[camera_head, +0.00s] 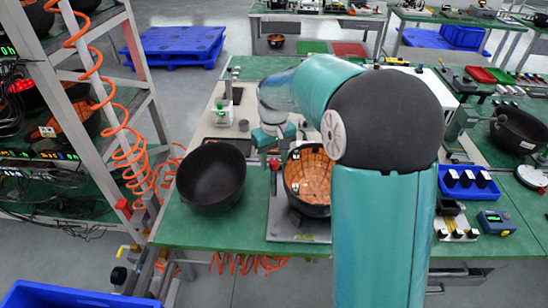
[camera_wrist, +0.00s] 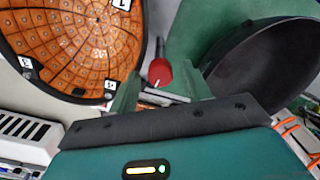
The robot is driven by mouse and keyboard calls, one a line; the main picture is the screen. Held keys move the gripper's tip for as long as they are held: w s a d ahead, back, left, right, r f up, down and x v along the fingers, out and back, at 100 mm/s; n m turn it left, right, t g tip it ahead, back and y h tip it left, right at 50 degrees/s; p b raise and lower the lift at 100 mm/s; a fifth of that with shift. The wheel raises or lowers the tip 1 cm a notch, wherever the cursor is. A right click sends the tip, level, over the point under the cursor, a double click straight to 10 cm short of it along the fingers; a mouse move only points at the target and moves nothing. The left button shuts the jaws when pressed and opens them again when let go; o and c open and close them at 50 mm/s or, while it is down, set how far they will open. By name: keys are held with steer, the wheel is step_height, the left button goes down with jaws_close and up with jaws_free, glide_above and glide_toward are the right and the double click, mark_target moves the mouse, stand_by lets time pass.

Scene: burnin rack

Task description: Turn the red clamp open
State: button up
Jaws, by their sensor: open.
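The red clamp (camera_wrist: 160,71) shows in the wrist view as a rounded red knob or handle end, between the orange-lined bowl and the black bowl. In the head view a small red part of it (camera_head: 275,163) shows beside the orange-lined bowl. My gripper (camera_wrist: 161,80) is open, with one green finger on each side of the red clamp in the picture; I cannot tell whether it touches. In the head view my gripper (camera_head: 275,142) is above the clamp, partly hidden by my arm. The orange-tiled bowl (camera_head: 309,180) sits tilted on a grey plate (camera_head: 285,220).
An empty black bowl (camera_head: 211,177) stands left of the clamp on the green table (camera_head: 180,232). A coiled orange hose (camera_head: 125,150) hangs by the rack (camera_head: 150,75) at left. A blue tray (camera_head: 468,184) and a blue meter (camera_head: 496,222) lie at right.

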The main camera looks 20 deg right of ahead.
mark_target(274, 161)
step_height(274, 161, up, 14)
stand_by(0.5)
steer(key=shift+f, duration=0.1)
